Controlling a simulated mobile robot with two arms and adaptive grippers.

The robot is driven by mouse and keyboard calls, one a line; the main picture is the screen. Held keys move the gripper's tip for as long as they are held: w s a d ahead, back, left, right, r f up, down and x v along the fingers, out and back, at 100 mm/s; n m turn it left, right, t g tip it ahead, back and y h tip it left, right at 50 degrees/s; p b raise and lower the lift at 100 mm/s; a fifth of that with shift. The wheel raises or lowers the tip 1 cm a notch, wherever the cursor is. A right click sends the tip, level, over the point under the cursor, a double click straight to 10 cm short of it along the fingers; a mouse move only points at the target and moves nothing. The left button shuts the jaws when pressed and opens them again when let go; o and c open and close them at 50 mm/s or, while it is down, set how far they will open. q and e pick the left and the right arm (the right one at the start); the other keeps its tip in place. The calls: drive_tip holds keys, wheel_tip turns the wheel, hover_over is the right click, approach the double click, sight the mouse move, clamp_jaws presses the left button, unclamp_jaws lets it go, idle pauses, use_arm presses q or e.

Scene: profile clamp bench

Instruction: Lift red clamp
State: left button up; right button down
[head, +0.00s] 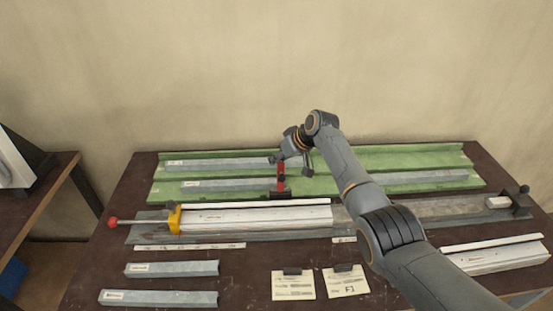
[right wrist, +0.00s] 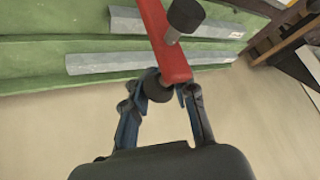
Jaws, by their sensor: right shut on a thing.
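The red clamp (head: 281,172) is a narrow red bar with dark ends, standing over the green mat toward the back of the bench. In the right wrist view the red clamp (right wrist: 165,45) shows as a long red bar with a black knob on its side. My right gripper (head: 292,157) reaches it from above and behind in the head view. In the right wrist view my right gripper (right wrist: 167,88) is shut on the dark part at the clamp's near end. Whether the clamp's far end touches anything is hard to tell. My left gripper is out of view.
Grey metal profiles (head: 218,164) lie on the green mat (head: 165,192). In front is a long fixture with a white profile (head: 255,218), a yellow block (head: 175,219) and a red-tipped handle (head: 113,222). Loose profiles (head: 172,268), two note cards (head: 293,286) and a white profile (head: 495,257) lie nearer.

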drive_tip(key=shift+w+d+r, duration=0.35)
drive_tip(key=shift+d+r, duration=0.05)
drive_tip(key=c, duration=1.3)
unclamp_jaws()
drive_tip(key=shift+c, duration=0.2)
drive_tip(key=shift+o, duration=1.3)
drive_tip(key=shift+d+f, duration=0.1)
drive_tip(key=shift+d, duration=0.05)
drive_tip(key=shift+d+f, duration=0.1)
drive_tip(key=shift+f, duration=0.1)
drive_tip(key=shift+s+a+f, duration=0.15)
drive_tip(key=shift+s+a, duration=0.1)
drive_tip(key=shift+s, duration=0.05)
drive_tip(key=shift+s+d+r, duration=0.2)
drive_tip(key=shift+d+r, duration=0.1)
drive_tip(key=shift+r, duration=0.35)
drive_tip(key=v, duration=1.1)
